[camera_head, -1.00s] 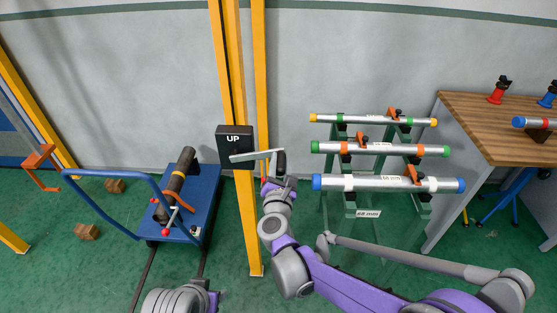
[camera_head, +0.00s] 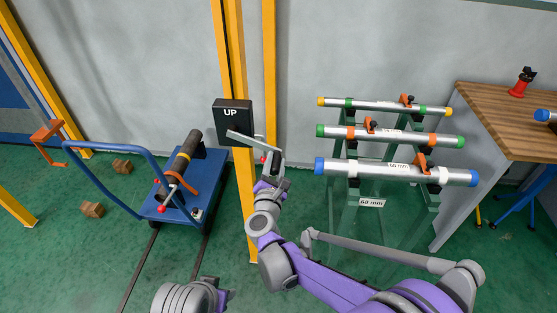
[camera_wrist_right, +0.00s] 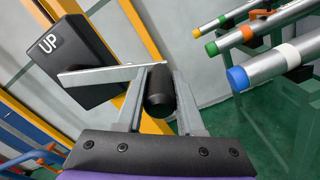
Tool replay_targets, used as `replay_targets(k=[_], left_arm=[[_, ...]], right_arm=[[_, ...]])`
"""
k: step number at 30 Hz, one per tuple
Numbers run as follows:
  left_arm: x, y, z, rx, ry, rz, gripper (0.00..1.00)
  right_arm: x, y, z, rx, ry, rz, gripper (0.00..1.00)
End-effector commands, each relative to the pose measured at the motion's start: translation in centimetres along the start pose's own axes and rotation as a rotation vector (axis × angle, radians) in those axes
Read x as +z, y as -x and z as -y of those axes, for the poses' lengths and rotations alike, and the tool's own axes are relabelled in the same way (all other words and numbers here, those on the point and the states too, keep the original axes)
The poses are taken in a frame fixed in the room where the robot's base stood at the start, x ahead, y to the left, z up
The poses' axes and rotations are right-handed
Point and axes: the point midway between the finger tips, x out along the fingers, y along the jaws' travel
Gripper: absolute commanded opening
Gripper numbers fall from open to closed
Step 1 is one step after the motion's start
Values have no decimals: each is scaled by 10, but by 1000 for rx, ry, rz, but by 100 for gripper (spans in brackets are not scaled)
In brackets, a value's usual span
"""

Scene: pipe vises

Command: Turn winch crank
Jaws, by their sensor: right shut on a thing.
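The winch is a black box (camera_head: 233,119) marked UP on a yellow post. Its grey crank arm (camera_head: 246,138) reaches right and slightly down from the box to a black handle. My right gripper (camera_head: 271,166) is at the handle end of the crank. In the right wrist view the black handle (camera_wrist_right: 159,88) stands between the two fingers of my right gripper (camera_wrist_right: 160,105), which is shut on it. The crank arm (camera_wrist_right: 100,76) and the UP box (camera_wrist_right: 70,60) show to the left there. Of my left arm, only a grey part shows at the bottom; its gripper is not visible.
A blue cart (camera_head: 189,211) carrying a dark pipe (camera_head: 179,165) stands on rails at the left. A green rack (camera_head: 345,215) with several silver pipes stands at the right, beside a wooden-topped bench (camera_head: 500,119). Wooden blocks (camera_head: 92,209) lie on the floor.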

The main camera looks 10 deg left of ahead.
Motion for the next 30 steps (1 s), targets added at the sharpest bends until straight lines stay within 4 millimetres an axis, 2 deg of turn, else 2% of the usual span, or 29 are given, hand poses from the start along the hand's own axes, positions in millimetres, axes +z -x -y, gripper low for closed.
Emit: replay_targets(k=[1, 8, 18, 30], left_arm=[[6, -8, 0, 0, 0, 3, 50], [17, -26, 0, 0, 0, 10, 50], [26, -43, 0, 0, 0, 16, 50], [27, -44, 0, 0, 0, 16, 50]], right_arm=[[-11, 0, 5, -3, -1, -1, 0], [-43, 0, 6, -2, -21, 0, 0], [-87, 0, -4, -2, -337, -1, 0], [-103, 0, -10, -4, -504, 0, 0]])
